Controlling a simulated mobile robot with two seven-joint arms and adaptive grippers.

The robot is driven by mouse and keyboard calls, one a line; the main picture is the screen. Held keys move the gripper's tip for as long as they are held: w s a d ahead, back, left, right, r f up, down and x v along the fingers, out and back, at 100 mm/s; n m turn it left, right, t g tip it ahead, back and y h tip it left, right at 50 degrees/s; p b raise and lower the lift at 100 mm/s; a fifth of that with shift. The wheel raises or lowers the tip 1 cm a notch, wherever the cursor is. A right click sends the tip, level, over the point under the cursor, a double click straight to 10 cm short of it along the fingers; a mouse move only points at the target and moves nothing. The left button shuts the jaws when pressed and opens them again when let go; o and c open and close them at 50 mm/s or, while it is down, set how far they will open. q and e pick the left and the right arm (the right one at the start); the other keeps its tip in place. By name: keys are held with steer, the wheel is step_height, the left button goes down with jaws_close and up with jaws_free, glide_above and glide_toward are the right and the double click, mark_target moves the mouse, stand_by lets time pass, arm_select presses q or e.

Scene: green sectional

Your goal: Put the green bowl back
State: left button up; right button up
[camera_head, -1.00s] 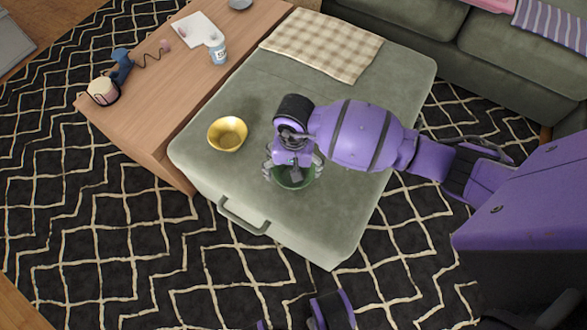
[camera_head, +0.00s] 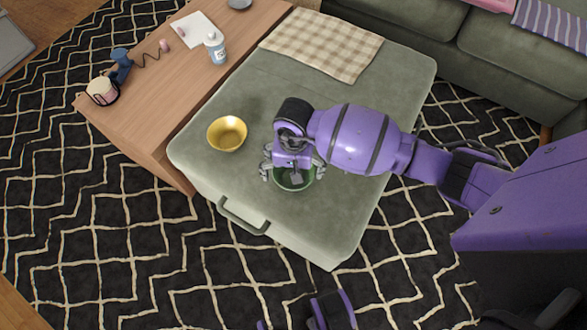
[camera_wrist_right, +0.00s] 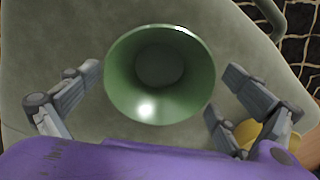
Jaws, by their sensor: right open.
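The green bowl (camera_head: 293,181) sits upright on the grey-green ottoman (camera_head: 330,225), partly hidden under my right gripper (camera_head: 292,172) in the head view. In the right wrist view the green bowl (camera_wrist_right: 160,75) shows whole and empty, between the two fingers of my right gripper (camera_wrist_right: 160,82). The fingers are spread wide on both sides of it, and I see no contact with the rim. Only a small part of my left arm may show at the bottom edge of the head view; its gripper does not show.
A yellow bowl (camera_head: 227,133) stands on the ottoman just left of my right gripper. A checked cloth (camera_head: 322,45) lies at its far end. A wooden table (camera_head: 180,75) alongside holds a bottle (camera_head: 216,48), a candle-like jar (camera_head: 102,92) and paper. The ottoman's front part is clear.

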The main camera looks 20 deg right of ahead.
step_height(320, 180, up, 12)
steer(key=p, duration=0.1)
steer(key=shift+r, duration=0.15)
stand_by(0.3)
